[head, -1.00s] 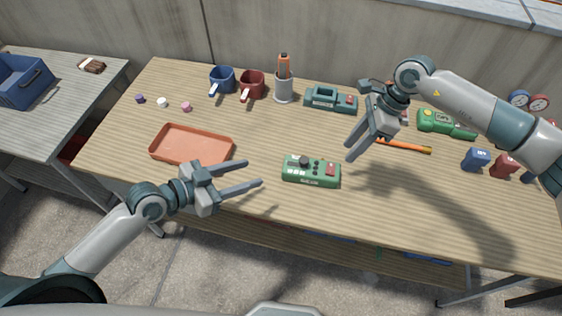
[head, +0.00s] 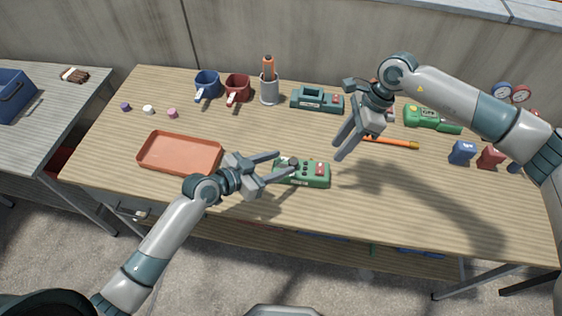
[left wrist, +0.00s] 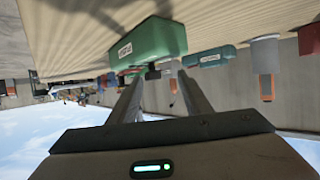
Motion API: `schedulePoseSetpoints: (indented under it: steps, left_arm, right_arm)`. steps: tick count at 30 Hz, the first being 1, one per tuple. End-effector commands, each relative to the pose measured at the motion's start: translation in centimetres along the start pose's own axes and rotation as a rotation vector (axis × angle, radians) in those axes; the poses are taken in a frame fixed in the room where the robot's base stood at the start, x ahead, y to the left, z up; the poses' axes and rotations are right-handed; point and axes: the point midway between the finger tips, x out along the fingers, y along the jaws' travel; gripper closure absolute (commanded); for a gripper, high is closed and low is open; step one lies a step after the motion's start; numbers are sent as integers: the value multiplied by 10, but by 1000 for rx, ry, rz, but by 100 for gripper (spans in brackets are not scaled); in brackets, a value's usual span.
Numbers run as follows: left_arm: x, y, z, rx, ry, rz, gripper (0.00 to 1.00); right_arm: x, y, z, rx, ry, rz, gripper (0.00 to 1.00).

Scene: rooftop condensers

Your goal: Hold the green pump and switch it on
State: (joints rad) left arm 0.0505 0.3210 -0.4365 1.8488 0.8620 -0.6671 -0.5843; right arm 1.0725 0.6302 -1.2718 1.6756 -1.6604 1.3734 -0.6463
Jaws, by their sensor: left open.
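The green pump (head: 315,174) lies on the wooden table near its front middle. It has a black knob at its left end and a red switch on its right part. My left gripper (head: 285,164) is open, with its fingers reaching the pump's left end around the knob area; I cannot tell whether they touch it. In the left wrist view the pump (left wrist: 150,40) appears beyond the tips of the open fingers (left wrist: 157,78). My right gripper (head: 337,149) is open and empty, above the table to the right and behind the pump.
An orange tray (head: 180,172) lies left of the pump. A teal device (head: 317,102), a pen cup (head: 269,90), a red mug (head: 237,89) and a blue mug (head: 207,84) stand behind. Another green device (head: 425,117) and an orange tool (head: 395,143) are at right.

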Motion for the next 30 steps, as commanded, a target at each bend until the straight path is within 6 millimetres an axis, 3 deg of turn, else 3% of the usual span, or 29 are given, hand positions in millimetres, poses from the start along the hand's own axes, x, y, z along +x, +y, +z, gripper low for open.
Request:
schedulePoseSetpoints:
  steps: [6, 15, 21, 23, 27, 30]
  left_arm:
    - [13, 0, 0, 1, 0, 0, 55]
    - [14, 0, 0, 1, 0, 0, 55]
    - [14, 0, 0, 1, 0, 0, 100]
    - [14, 0, 0, 1, 0, 0, 100]
    - [14, 0, 0, 1, 0, 0, 100]
    - [14, 0, 0, 1, 0, 0, 100]
  right_arm:
    - [0, 0, 0, 0, 0, 0, 69]
    - [0, 0, 0, 0, 0, 0, 69]
    - [0, 0, 0, 0, 0, 0, 69]
    - [0, 0, 0, 0, 0, 0, 69]
    - [0, 0, 0, 4, 1, 0, 97]
    - [0, 0, 1, 22, 4, 1, 100]
